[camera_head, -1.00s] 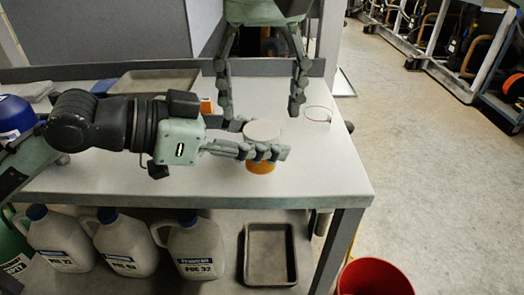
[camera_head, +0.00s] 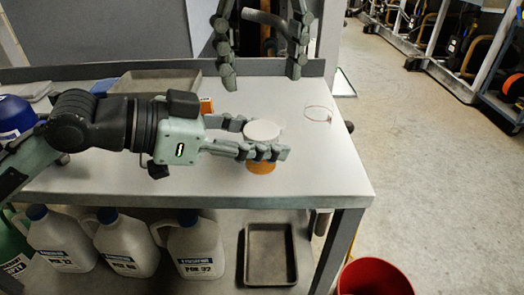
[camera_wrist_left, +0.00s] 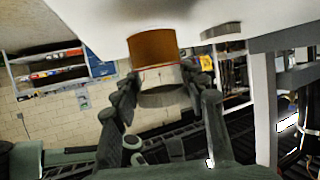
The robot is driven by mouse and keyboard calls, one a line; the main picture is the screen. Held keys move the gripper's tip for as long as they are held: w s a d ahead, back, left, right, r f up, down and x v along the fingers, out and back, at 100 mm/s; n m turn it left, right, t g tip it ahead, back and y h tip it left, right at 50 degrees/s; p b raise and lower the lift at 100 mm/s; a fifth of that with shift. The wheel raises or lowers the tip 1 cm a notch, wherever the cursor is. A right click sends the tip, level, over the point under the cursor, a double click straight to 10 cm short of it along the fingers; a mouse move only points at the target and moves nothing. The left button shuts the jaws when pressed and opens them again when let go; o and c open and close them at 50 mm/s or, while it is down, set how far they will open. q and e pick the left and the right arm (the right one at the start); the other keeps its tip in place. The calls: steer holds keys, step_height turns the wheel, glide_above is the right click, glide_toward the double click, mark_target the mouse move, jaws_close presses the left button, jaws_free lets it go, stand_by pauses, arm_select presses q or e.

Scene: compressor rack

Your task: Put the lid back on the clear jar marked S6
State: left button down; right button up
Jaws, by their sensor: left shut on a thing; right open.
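The clear jar (camera_head: 262,167) with orange contents stands upright on the white table; its marking cannot be read. A pale round lid (camera_head: 262,130) lies on its top; I cannot tell whether it is fully seated. My left gripper (camera_head: 264,143) is shut around the jar's upper part, just below the lid. In the left wrist view, which is upside down, the jar's orange part (camera_wrist_left: 152,48) meets the table and the fingers flank its paler upper part. My right gripper (camera_head: 261,76) is open and empty, above and behind the jar, clear of the lid.
A grey tray (camera_head: 155,82) and an orange box (camera_head: 207,105) are at the back. Jugs (camera_head: 195,248) stand on the lower shelf. The front right tabletop (camera_head: 325,180) is free.

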mark_target(262, 129)
arm_select(q)
steer(key=shift+f, duration=0.1)
arm_select(e)
steer(key=shift+a+f, duration=0.1)
steer(key=shift+f, duration=3.95)
steer(key=c, duration=1.2)
steer(key=m, duration=0.3)
steer(key=shift+w+m, duration=0.1)
steer(key=shift+m, duration=0.2)
steer(key=shift+c, duration=0.3)
steer(key=o, duration=1.3)
